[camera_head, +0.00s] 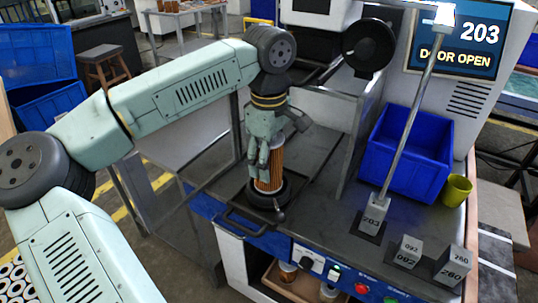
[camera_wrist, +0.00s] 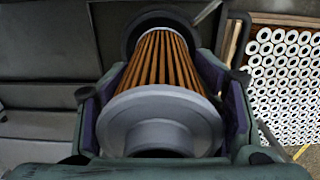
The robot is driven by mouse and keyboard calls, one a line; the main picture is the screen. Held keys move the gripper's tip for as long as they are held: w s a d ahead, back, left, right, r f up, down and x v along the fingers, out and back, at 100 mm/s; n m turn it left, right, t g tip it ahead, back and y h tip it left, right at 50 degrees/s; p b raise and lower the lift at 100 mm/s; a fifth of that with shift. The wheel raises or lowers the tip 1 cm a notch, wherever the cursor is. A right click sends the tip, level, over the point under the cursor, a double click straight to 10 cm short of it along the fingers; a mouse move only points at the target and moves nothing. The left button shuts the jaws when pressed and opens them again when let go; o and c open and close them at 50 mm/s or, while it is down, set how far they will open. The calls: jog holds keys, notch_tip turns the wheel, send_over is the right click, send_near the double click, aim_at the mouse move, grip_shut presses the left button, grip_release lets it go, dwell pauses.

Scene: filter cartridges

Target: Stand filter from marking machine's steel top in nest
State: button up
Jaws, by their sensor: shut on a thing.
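The filter (camera_head: 276,165) has orange-brown pleats and pale end caps. It stands about upright in my gripper (camera_head: 262,155), which is shut on its sides from above. Its lower end is at the round black nest (camera_head: 282,196) on the machine's steel top (camera_head: 325,190). I cannot tell whether it rests on the nest's floor. In the wrist view, the filter (camera_wrist: 160,118) lies between the two fingers with its grey cap towards me. The dark ring of the nest (camera_wrist: 132,28) surrounds its far end there.
A blue bin (camera_head: 405,155) and a yellow cup (camera_head: 457,190) stand at the right. Several numbered grey blocks (camera_head: 408,252) sit along the front, one with a tall rod (camera_head: 410,115). A black handle (camera_head: 240,222) lies before the nest. The screen (camera_head: 460,45) reads "203 DOOR OPEN".

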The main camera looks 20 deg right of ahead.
jog(key=shift+f, duration=0.4)
jog(key=shift+f+b, duration=0.5)
jog(key=shift+f, duration=0.05)
jog(key=o, duration=1.4)
jog(key=shift+c, duration=0.2)
notch_tip(320, 180, up, 8)
jog(key=shift+f, duration=0.2)
